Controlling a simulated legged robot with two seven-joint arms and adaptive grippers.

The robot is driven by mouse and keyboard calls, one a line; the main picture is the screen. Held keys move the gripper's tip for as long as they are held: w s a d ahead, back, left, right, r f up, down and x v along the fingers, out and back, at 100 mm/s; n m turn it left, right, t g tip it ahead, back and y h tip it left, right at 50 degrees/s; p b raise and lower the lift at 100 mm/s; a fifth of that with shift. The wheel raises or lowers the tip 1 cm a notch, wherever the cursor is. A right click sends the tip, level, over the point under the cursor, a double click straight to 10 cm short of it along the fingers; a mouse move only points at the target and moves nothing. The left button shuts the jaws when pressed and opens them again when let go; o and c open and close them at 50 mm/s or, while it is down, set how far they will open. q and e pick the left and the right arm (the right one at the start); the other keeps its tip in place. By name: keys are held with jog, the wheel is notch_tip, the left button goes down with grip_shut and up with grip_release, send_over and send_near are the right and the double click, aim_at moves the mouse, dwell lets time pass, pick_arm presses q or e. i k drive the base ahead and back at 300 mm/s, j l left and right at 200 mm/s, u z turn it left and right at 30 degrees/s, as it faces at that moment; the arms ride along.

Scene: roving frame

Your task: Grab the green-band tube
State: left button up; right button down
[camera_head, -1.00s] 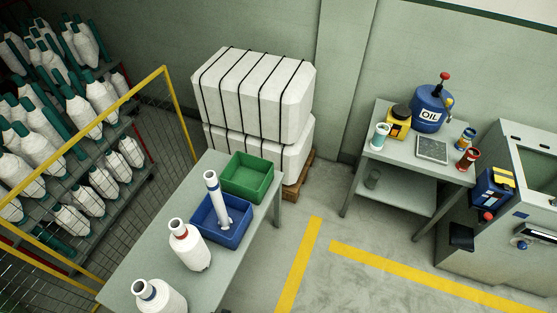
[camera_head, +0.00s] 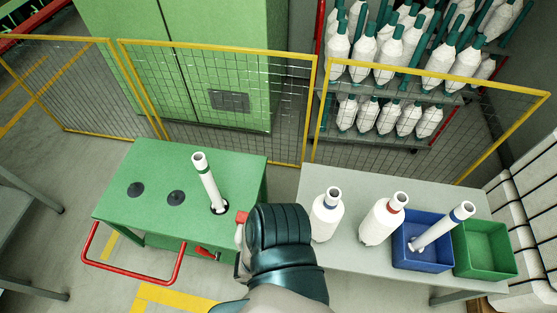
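A white tube with a dark green band (camera_head: 207,184) stands on a green cart (camera_head: 140,224), tilted slightly, its base in a dark round holder. Two other dark round spots on the cart top are empty. A dark, ribbed part of one of my arms rises from the bottom centre, between the cart and the grey table, to the right of the tube and apart from it. I see no gripper fingers of either arm, and I cannot tell which arm this is.
On the grey table (camera_head: 345,255) stand a dark-collared white bobbin (camera_head: 326,220), a red-collared one (camera_head: 378,226), a blue bin (camera_head: 420,262) holding a blue-banded tube (camera_head: 440,228), and a green bin (camera_head: 484,262). A red rail (camera_head: 135,283) fronts the cart; yellow-framed mesh fencing (camera_head: 220,100) stands behind.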

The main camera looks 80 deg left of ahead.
aim_at(202, 166)
jog(key=u, duration=0.95)
jog(key=k+j+u, duration=0.1)
jog(key=u, duration=0.8)
jog(key=j+u, duration=0.1)
jog(key=u, duration=0.85)
jog(key=j+u, duration=0.15)
jog(key=u, duration=0.35)
